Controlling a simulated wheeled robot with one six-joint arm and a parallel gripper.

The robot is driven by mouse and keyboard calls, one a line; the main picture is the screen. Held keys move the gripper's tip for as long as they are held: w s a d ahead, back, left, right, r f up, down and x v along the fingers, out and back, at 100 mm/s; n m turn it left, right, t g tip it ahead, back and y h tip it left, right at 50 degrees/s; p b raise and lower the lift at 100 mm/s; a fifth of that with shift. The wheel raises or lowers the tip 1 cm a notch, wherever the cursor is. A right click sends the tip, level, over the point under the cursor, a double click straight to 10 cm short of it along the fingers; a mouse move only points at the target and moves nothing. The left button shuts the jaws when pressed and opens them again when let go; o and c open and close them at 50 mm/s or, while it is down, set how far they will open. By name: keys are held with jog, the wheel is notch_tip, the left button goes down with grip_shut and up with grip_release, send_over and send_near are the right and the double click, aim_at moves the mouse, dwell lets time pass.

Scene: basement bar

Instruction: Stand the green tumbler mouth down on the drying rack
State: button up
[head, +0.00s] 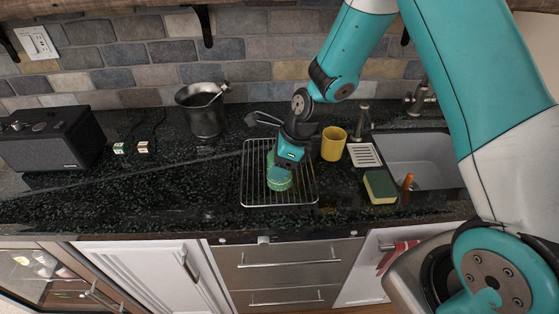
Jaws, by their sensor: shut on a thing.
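The green tumbler (279,183) is at the drying rack (250,196), over its middle, and looks roughly upright. My gripper (285,165) reaches down from above and is shut on the tumbler, covering much of its upper part. The lower part of the tumbler shows just above the wires. I cannot tell which end is the mouth, or whether it touches the rack. The wire rack lies flat on the dark counter, with bare wires around the tumbler.
A yellow cup (333,144) stands close to the rack's right. A green-yellow sponge (380,187) lies before the sink (425,155). A dark pot (203,113) stands behind left, and a black speaker (48,140) at far left. The counter left of the rack is clear.

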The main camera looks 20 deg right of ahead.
jog(key=shift+f, duration=0.3)
jog(key=o, duration=1)
jog(key=p+v, duration=0.1)
jog(key=v, duration=0.7)
jog(key=p+v, duration=0.2)
jog(key=v, duration=0.6)
jog(key=p+v, duration=0.2)
jog(key=v, duration=0.6)
jog(key=shift+a+r, duration=0.2)
jog(key=shift+r, duration=0.2)
jog(key=shift+w, duration=0.1)
